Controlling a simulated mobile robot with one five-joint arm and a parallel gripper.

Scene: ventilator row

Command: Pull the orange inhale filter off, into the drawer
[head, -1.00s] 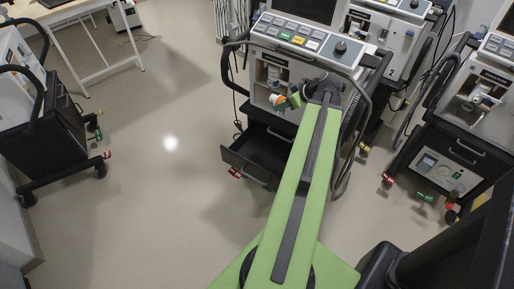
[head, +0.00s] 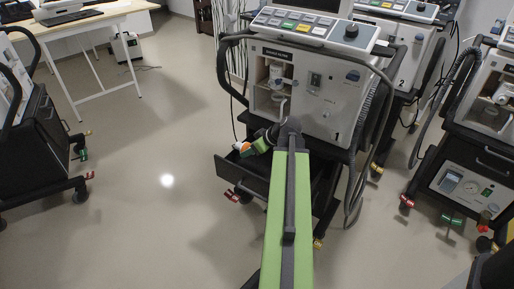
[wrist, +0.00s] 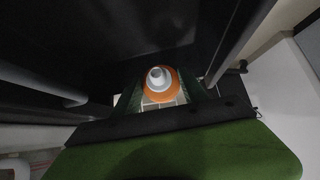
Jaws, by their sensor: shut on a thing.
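The orange and white filter (wrist: 160,84) is held between the fingers of my gripper (wrist: 163,97) in the wrist view. In the head view the filter (head: 241,148) shows small at the tip of my gripper (head: 252,148), off the ventilator. The open drawer (head: 228,172) sticks out from the cart below ventilator 1 (head: 330,95). My gripper and the filter are at the drawer's upper left part in the head view; I cannot tell how far above its floor they are. My arm hides the drawer's right part. The dark drawer interior fills much of the wrist view.
Other ventilators stand behind (head: 405,60) and at the right (head: 480,110). A black cart (head: 40,130) is at the left, and a table (head: 75,28) at the back left. A looped hose (head: 370,130) hangs at ventilator 1's right side. The floor at left is clear.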

